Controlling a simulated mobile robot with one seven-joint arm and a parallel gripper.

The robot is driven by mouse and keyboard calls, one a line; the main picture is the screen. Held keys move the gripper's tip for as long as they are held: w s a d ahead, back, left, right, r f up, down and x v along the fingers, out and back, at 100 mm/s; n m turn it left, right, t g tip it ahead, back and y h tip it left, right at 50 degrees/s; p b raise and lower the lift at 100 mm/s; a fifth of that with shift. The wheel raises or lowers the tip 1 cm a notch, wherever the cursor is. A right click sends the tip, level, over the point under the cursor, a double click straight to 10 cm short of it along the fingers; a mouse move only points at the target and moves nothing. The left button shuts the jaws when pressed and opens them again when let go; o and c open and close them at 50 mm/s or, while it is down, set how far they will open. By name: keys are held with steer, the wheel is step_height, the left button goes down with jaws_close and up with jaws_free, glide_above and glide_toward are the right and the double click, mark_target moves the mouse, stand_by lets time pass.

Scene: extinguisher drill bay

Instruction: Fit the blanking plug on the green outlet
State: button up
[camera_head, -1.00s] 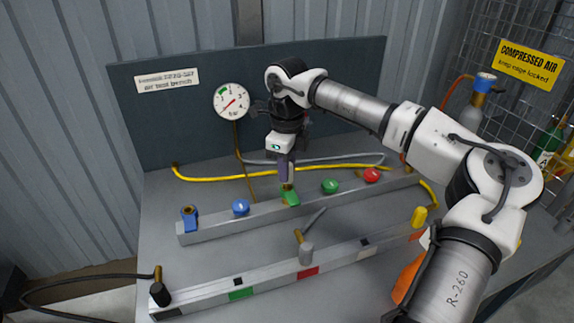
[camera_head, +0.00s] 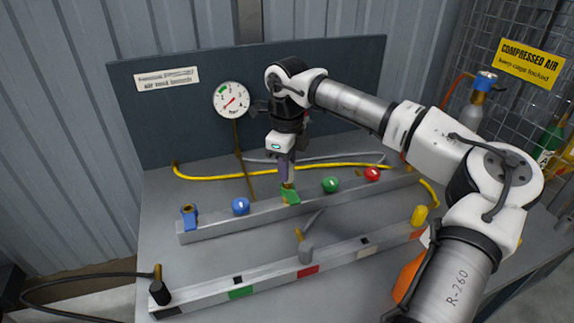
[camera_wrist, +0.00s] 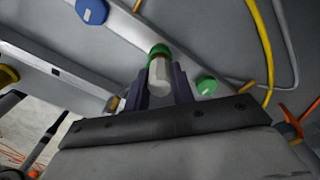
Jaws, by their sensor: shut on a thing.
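My gripper (camera_head: 287,178) points down at the rear rail, right over the green outlet (camera_head: 291,197). In the wrist view, my gripper (camera_wrist: 158,95) is shut on a pale, roughly cylindrical piece, seemingly the blanking plug (camera_wrist: 160,80). In the head view the fingers hide most of the plug.
The rear rail (camera_head: 215,227) also carries a blue-levered brass fitting (camera_head: 189,216), a blue knob (camera_head: 240,207), a green knob (camera_head: 330,185) and a red knob (camera_head: 372,174). The front rail (camera_head: 270,286) holds black, grey and yellow pieces. A yellow hose (camera_head: 215,178) runs behind.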

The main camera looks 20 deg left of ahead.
steer(key=shift+f+b, duration=0.4)
steer(key=shift+f, duration=0.25)
steer(key=o, duration=1)
steer(key=shift+o, duration=0.4)
steer(key=shift+r, duration=0.1)
